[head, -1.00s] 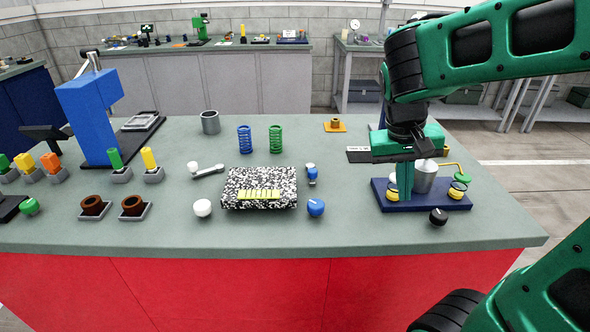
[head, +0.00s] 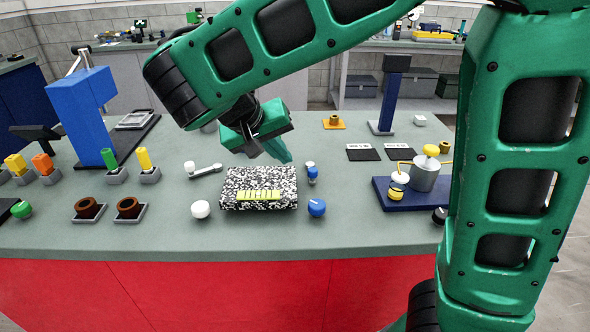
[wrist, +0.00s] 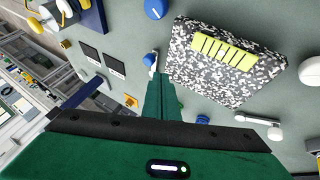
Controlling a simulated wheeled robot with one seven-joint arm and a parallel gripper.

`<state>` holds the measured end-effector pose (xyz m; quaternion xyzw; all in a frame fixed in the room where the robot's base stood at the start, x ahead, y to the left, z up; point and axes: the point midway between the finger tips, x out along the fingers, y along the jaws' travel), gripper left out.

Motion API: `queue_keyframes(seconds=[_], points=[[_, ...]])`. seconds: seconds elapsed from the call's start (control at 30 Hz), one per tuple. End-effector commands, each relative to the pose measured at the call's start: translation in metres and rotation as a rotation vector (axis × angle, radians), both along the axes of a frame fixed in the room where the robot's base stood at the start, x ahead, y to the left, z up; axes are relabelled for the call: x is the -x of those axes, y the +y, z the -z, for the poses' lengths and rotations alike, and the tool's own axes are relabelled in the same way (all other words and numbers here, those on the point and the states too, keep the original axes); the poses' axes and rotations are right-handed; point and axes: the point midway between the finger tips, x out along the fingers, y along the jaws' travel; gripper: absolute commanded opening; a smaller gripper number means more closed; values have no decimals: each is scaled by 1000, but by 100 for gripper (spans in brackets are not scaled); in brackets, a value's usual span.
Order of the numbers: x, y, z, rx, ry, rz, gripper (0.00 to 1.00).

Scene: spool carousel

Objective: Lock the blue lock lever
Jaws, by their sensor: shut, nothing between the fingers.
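The blue lock lever (head: 312,173) is a small blue piece with a white end. It stands on the grey-green bench just right of the speckled block (head: 229,190). In the wrist view the lever (wrist: 150,61) shows just beyond and left of my fingertips. My gripper (head: 286,158) is shut and empty, pointing down above the back edge of the speckled block, left of and behind the lever. In the wrist view its shut green fingers (wrist: 162,78) reach toward the lever with a small visible gap. I cannot tell their height above the bench.
A blue knob (head: 316,208) stands in front of the lever. A white lever (head: 206,170) and white knob (head: 201,209) stand left of the block. A navy base (head: 420,202) with a metal cylinder stands at right. The bench between lever and navy base is clear.

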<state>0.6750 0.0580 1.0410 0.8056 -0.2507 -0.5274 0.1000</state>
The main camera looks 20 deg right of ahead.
Motion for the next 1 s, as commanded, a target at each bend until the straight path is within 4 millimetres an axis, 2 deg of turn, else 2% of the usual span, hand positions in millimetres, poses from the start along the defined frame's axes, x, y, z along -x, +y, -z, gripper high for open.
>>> queue_keyframes(seconds=[0.47, 1.0], points=[[-3, -7, 5, 2, -1, 6, 0], [-27, -49, 69, 3, 0, 6, 0]])
